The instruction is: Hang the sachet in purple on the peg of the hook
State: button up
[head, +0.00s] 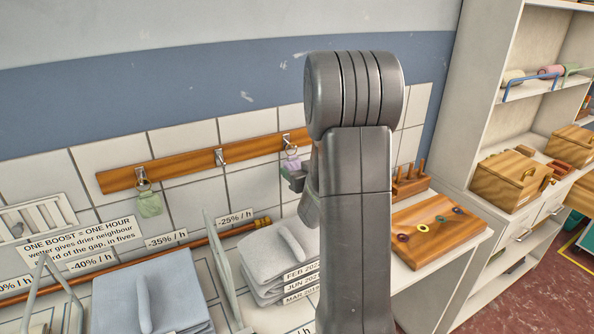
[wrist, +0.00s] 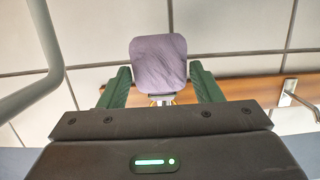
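The purple sachet (head: 292,166) is under the right hook (head: 287,141) of the wooden rail, with its ring close to that hook. I cannot tell whether the ring is over the peg. In the wrist view the sachet (wrist: 158,60) fills the gap between the two green fingers of my gripper (wrist: 160,78), its side edges against them. The gripper looks shut on it. My arm hides part of the gripper in the head view.
A green sachet (head: 149,204) hangs from the left hook (head: 142,177). The middle hook (head: 220,158) is empty; the wrist view also shows a hook (wrist: 288,92). Folded grey cloths (head: 275,258) and a wooden board (head: 433,232) with rings lie below.

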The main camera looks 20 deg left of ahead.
jog(key=o, duration=0.3)
jog(key=shift+d, duration=0.1)
jog(key=b+v, duration=0.2)
jog(key=v, duration=1.1)
jog(key=shift+s+d+r, duration=0.1)
jog(key=shift+s+d, duration=0.1)
jog(key=shift+s, duration=0.05)
jog(key=p+x, duration=0.2)
jog(key=x, duration=1.2)
jog(key=shift+s+d+r+p, duration=0.15)
jog(key=shift+s+r+p, duration=0.1)
jog(key=shift+p, duration=0.15)
jog(key=shift+w+f, duration=0.1)
jog(key=shift+f, duration=0.1)
